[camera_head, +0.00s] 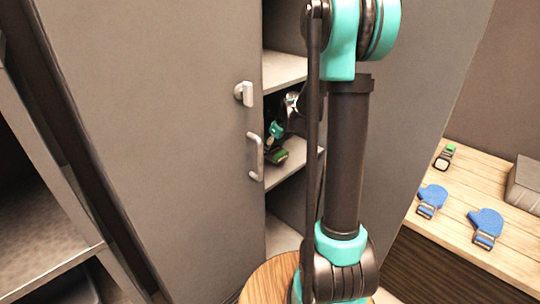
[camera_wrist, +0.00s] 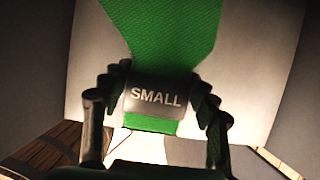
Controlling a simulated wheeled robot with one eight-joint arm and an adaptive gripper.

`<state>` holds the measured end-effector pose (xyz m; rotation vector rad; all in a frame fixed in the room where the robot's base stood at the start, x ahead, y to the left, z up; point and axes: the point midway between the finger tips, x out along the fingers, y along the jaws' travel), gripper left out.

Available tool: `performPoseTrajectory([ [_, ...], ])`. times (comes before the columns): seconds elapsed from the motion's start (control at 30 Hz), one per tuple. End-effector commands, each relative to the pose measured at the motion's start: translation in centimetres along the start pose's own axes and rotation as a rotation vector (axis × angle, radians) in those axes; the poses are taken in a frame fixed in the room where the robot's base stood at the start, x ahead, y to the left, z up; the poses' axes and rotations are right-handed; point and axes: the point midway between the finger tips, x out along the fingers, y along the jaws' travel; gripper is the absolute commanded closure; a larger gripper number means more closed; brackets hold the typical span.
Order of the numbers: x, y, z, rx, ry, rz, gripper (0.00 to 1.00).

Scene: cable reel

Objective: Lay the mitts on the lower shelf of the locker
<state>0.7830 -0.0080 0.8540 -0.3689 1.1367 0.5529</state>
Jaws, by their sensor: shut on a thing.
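My gripper (camera_head: 276,133) is inside the locker (camera_head: 165,110), partly hidden by the dark locker interior. It is shut on a green mitt (camera_head: 278,157), just over a shelf board (camera_head: 295,165); I cannot tell whether the mitt touches it. In the wrist view the green mitt (camera_wrist: 165,30) has a grey cuff marked "SMALL", between the two fingers (camera_wrist: 157,96). Two blue mitts (camera_head: 432,197) (camera_head: 486,224) with grey cuffs lie apart on the wooden bench at right.
A higher shelf board (camera_head: 284,70) is above my gripper. The locker's handle (camera_head: 256,157) and latch (camera_head: 244,93) are left of the opening. A small green-topped object (camera_head: 444,157) and a grey box (camera_head: 524,184) are on the bench (camera_head: 480,168). A grey rack (camera_head: 45,250) stands at left.

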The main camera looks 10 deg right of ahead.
Motion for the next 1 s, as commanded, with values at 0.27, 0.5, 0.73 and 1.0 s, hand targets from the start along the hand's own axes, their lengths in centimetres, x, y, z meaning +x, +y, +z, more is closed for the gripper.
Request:
performPoseTrajectory([
  [0.27, 2.5, 0.0, 0.5, 0.0, -0.001, 0.0, 0.74],
  [0.5, 3.8, 0.0, -0.1, 0.0, -0.001, 0.0, 0.74],
  [0.73, 3.8, 0.0, -0.1, 0.0, 0.0, 0.0, 0.31],
  [1.0, 3.8, 0.0, -0.1, 0.0, -0.001, 0.0, 0.2],
])
